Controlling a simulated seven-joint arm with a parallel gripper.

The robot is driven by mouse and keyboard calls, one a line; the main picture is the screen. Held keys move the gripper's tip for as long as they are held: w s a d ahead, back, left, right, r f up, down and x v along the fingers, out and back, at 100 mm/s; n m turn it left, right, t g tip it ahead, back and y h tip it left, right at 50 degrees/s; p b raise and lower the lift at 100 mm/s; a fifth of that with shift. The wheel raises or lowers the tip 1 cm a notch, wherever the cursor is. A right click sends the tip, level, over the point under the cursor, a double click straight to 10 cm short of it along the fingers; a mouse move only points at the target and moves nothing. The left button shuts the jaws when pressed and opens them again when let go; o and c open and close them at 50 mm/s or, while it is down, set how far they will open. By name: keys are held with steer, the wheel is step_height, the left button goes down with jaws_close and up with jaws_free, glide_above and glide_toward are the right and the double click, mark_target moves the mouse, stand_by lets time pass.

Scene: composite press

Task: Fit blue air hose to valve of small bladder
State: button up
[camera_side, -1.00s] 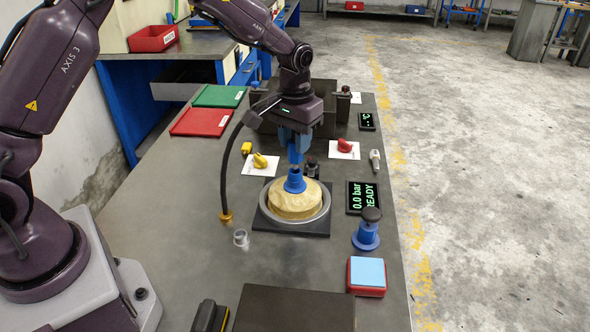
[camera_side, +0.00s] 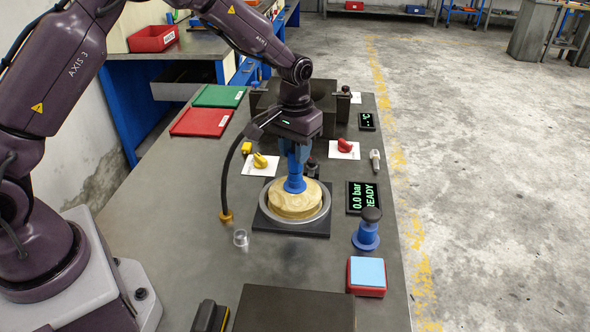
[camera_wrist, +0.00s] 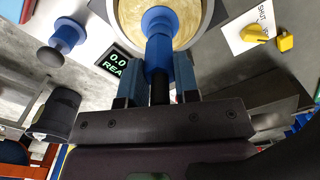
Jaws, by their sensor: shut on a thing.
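The small bladder is the tan dome (camera_side: 292,204) in a metal ring on a dark square base; it also shows in the wrist view (camera_wrist: 184,12). A blue flared valve (camera_side: 294,185) stands on its top, and it is partly seen in the wrist view (camera_wrist: 159,19). My gripper (camera_side: 296,165) points straight down over the valve. In the wrist view my gripper (camera_wrist: 158,75) is shut on a blue hose end (camera_wrist: 158,54). The hose end meets or overlaps the valve in line; how deep it sits cannot be told.
A dark hose (camera_side: 232,165) arcs from a brass fitting (camera_side: 226,216) on the table to my wrist. A display (camera_side: 362,197) reads 0.0 bar, READY. Yellow (camera_side: 260,161) and red (camera_side: 346,145) knobs lie on white cards. A blue-based plunger (camera_side: 366,234) stands right.

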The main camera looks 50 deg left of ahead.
steer(key=shift+f, duration=0.15)
stand_by(0.6)
steer(key=o, duration=1)
step_height(320, 180, up, 13)
steer(key=shift+f, duration=0.1)
steer(key=s+r+m+t, duration=0.1)
steer(key=s+r+t, duration=0.1)
steer(key=s, duration=0.7)
steer(key=s+d+r+m+t, duration=0.1)
steer(key=s+r, duration=0.3)
steer(key=s, duration=0.4)
steer(key=s+r+m+t, duration=0.1)
steer(key=s+r+t, duration=0.1)
steer(key=s, duration=0.7)
steer(key=shift+s+d+r+t, duration=0.3)
steer(key=shift+s+d+r, duration=0.05)
steer(key=shift+d+r, duration=0.05)
